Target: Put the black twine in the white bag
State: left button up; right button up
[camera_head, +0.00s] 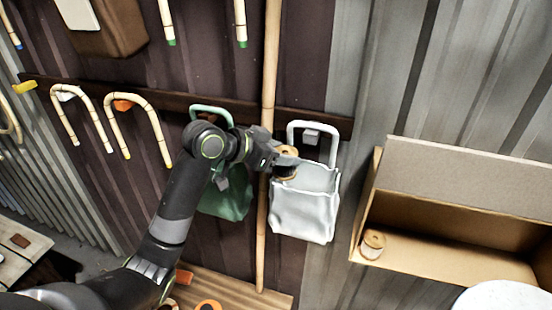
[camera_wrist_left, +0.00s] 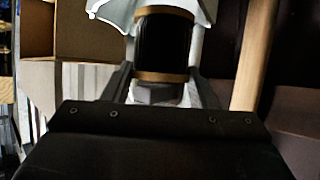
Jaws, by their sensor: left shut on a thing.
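The black twine (camera_wrist_left: 163,45) is a dark spool with tan end rims, held upright between the fingers of my left gripper (camera_head: 287,162). In the head view its tan rims show around the finger, and its dark middle is mostly hidden. The white bag (camera_head: 303,215) hangs on the wall by its handle, with its mouth open upward. My left gripper is shut on the spool at the upper left of the bag's mouth. The bag also shows behind the spool in the left wrist view (camera_wrist_left: 112,12). My right gripper is not in view.
A green bag (camera_head: 232,195) hangs left of the white bag, partly behind my left arm. A bamboo pole (camera_head: 270,75) stands between the bags. A cardboard box (camera_head: 450,265) at the right holds another spool (camera_head: 372,243). Bent rattan canes (camera_head: 160,140) hang at the left.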

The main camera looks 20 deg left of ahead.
pick_arm(q)
jog(key=shift+w, duration=0.2)
jog(key=o, duration=1.1)
jog(key=shift+s+a+r, duration=0.25)
jog(key=shift+s+a, duration=0.15)
jog(key=shift+b+v, duration=2.15)
jog(key=shift+v, duration=6.2)
jog(key=shift+s+f, duration=0.1)
jog(key=shift+s, duration=0.05)
